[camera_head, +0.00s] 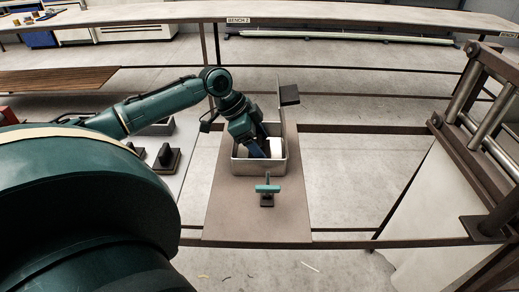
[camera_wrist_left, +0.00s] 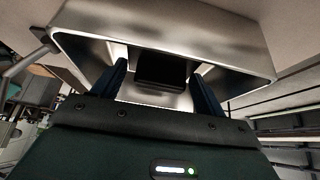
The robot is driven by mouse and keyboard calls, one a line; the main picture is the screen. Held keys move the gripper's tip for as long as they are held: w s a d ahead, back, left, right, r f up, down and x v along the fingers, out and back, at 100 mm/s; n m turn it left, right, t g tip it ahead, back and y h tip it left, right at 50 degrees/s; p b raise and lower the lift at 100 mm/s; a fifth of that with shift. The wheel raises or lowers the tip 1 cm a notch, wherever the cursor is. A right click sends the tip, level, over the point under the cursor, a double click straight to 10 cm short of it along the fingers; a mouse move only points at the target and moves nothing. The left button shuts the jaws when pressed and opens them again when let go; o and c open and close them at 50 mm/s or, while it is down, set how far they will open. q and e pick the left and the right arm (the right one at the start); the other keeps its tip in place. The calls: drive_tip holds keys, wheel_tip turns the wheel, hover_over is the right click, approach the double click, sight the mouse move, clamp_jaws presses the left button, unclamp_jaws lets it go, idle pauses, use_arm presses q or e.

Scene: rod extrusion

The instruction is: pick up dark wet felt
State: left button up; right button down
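My left gripper (camera_head: 264,150) reaches down into an open metal box (camera_head: 240,166) in the head view. In the left wrist view its two blue fingers (camera_wrist_left: 160,88) stand apart, inside the mouth of the metal box (camera_wrist_left: 170,20). A dark block (camera_wrist_left: 161,69), possibly the dark wet felt, shows ahead between the fingers, with no clear contact. In the head view a white piece (camera_head: 276,147) is in the box beside the fingers. A dark block (camera_head: 288,95) shows by a thin upright post at the box's back; I cannot tell whether it is felt. My right gripper is out of view.
The box stands on a brown board (camera_head: 230,210). A teal-handled tool (camera_head: 267,189) stands in front of it. Dark blocks (camera_head: 167,158) sit on a grey surface to the left. A metal frame (camera_head: 480,130) stands at the right.

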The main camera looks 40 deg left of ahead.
sight(260, 139)
use_arm(q)
drive_tip(key=shift+c, duration=1.4)
drive_tip(key=shift+r, duration=0.1)
wheel_tip(260, 139, up, 9)
drive_tip(key=shift+r, duration=0.45)
drive_tip(key=shift+a, duration=0.1)
